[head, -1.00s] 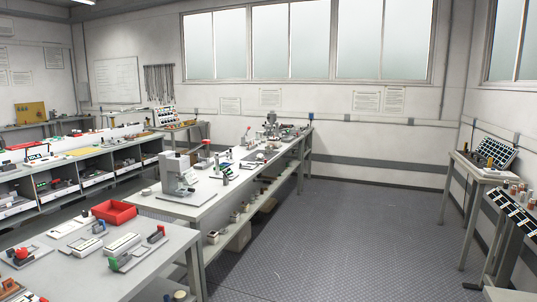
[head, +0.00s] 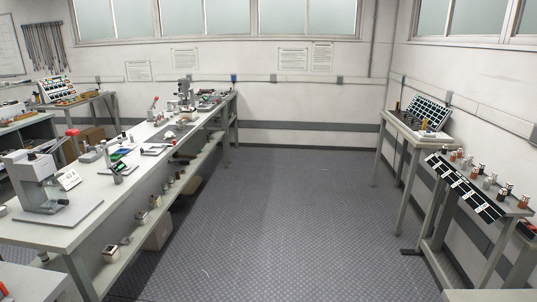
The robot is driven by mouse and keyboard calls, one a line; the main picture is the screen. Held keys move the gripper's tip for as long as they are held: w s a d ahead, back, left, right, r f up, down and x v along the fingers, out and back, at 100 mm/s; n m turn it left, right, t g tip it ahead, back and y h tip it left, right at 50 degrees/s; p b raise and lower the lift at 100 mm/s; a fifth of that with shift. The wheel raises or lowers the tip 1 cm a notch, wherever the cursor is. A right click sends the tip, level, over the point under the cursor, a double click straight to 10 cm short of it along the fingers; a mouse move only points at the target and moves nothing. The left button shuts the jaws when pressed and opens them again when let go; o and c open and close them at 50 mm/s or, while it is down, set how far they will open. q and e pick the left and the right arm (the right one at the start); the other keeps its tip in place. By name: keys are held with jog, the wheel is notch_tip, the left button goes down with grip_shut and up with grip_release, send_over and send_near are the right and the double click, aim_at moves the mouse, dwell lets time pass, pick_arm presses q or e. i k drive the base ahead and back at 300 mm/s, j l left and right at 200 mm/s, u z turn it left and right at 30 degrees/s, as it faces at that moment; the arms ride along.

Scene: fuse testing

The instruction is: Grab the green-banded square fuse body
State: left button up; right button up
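Neither of my grippers is in view. I cannot make out a green-banded square fuse body for certain. Several small block-shaped pieces sit on the lower shelf of the long left bench, among them a pale block with a dark base (head: 110,253) and another pale block (head: 141,218). Their bands are too small to read. A small upright device with a green part (head: 117,173) stands on the bench top. Several small cylinders with copper and dark parts (head: 507,191) stand on the near right bench.
The long left bench (head: 86,216) carries a grey press-like machine (head: 37,180). On the right stand a table with a tray of dark cells (head: 427,112) and a bench with a sloping dark label strip (head: 466,186). The floor (head: 285,215) between is clear.

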aim_at(180, 124)
jog(key=i+z, duration=0.1)
jog(key=i, duration=2.55)
